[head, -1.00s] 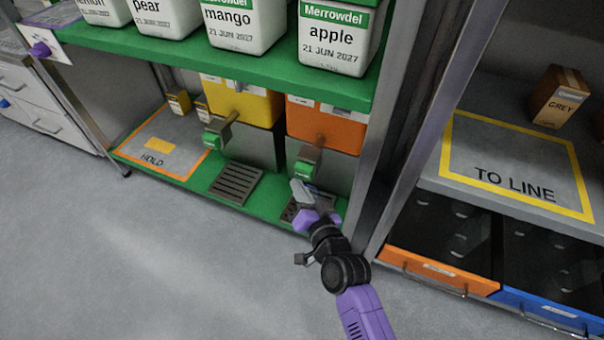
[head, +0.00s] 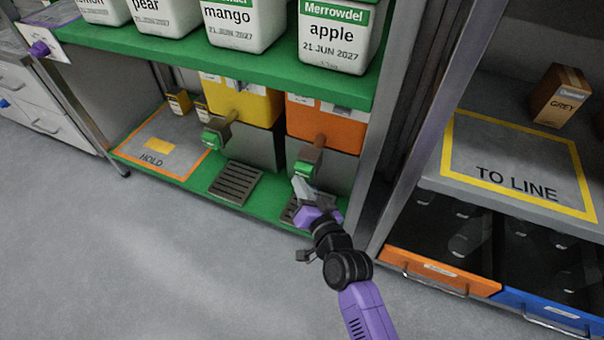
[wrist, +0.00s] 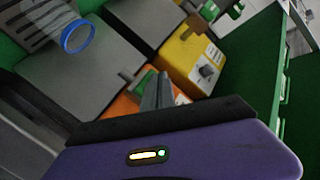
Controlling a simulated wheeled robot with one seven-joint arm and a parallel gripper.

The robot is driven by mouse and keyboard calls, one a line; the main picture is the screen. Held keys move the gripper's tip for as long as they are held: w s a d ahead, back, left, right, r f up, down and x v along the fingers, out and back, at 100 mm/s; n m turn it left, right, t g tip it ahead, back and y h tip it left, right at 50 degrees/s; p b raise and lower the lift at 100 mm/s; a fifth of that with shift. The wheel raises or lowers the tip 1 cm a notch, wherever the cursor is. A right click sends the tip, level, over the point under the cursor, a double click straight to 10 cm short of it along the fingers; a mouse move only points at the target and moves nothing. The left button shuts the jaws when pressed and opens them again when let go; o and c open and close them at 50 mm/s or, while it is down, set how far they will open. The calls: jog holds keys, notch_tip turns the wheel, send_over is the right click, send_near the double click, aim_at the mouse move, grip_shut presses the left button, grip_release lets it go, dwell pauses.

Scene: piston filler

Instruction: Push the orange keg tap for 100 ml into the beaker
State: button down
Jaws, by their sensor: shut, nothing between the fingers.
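The orange keg (head: 326,122) stands on the lower green shelf. Its tap (head: 305,168) has a green end on a brown arm and points forward. My gripper (head: 300,184) is shut and empty, with its fingertips right at the green end of the tap. In the wrist view the shut fingers (wrist: 158,92) overlap the green tap part (wrist: 144,82), in front of the orange keg (wrist: 122,106). I cannot tell for sure whether they touch. A clear beaker with a blue rim (wrist: 77,36) stands by a slotted grille in the wrist view. Its fill level is unclear. My gripper hides it in the head view.
A yellow keg (head: 240,102) with its own tap (head: 216,134) and drip grille (head: 236,182) stands to the left. The upper green shelf (head: 250,66) with white tubs is above. A metal post (head: 385,130) stands close on the right. The floor in front is clear.

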jog(key=shift+w+d+b, duration=0.3)
jog(key=shift+w+b, duration=0.25)
jog(key=shift+w, duration=0.15)
dwell(0.7)
jog(key=shift+s, duration=0.1)
jog(key=shift+s+a+p, duration=0.2)
jog(key=shift+s+p, duration=0.2)
jog(key=shift+s, duration=0.1)
jog(key=shift+s+a+p, duration=0.2)
jog(key=shift+s+p, duration=0.15)
jog(key=shift+s, duration=0.1)
jog(key=s+p, duration=0.1)
jog(key=s+a+p, duration=0.1)
jog(key=s, duration=0.1)
jog(key=s+p, duration=0.1)
jog(key=shift+s+a+p, duration=0.35)
jog(key=shift+s+a, duration=0.05)
dwell(3.3)
